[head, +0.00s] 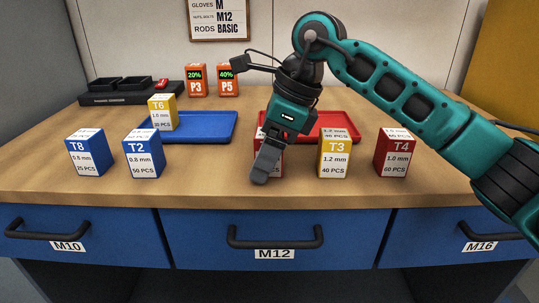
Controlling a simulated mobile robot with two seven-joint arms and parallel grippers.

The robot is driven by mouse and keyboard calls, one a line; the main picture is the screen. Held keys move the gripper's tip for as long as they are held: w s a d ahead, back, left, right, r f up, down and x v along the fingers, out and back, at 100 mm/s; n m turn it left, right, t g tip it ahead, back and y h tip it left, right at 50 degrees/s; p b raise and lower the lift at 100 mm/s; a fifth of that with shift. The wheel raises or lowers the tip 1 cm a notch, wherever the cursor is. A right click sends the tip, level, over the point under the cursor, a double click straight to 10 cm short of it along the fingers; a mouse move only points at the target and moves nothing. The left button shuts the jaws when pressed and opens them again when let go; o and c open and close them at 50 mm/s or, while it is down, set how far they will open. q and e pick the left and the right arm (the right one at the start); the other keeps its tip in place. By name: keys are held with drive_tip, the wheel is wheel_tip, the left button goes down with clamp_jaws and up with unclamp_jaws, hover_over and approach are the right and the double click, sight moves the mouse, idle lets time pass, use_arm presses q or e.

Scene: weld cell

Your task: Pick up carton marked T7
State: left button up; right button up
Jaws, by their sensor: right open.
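My right gripper (264,168) comes down from the right arm to the front middle of the bench. It is open and seen mostly from the side. A red carton (280,162) stands directly behind it and is largely covered by the fingers. Its code cannot be read, and I cannot tell whether it is between the fingers or just behind them. No T7 mark is readable on any carton. The readable cartons are T8 (88,153), T2 (143,154), T6 (162,113), T3 (334,154) and T4 (394,154). My left gripper is not in view.
A blue tray (215,125) lies behind T2, with T6 at its left end. A red tray (340,122) lies behind the hidden carton and T3. Orange boxes P3 (197,82) and P5 (228,80) and a black organiser (105,99) stand at the back.

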drive_tip(key=c, duration=1.1)
drive_tip(key=shift+r, duration=0.1)
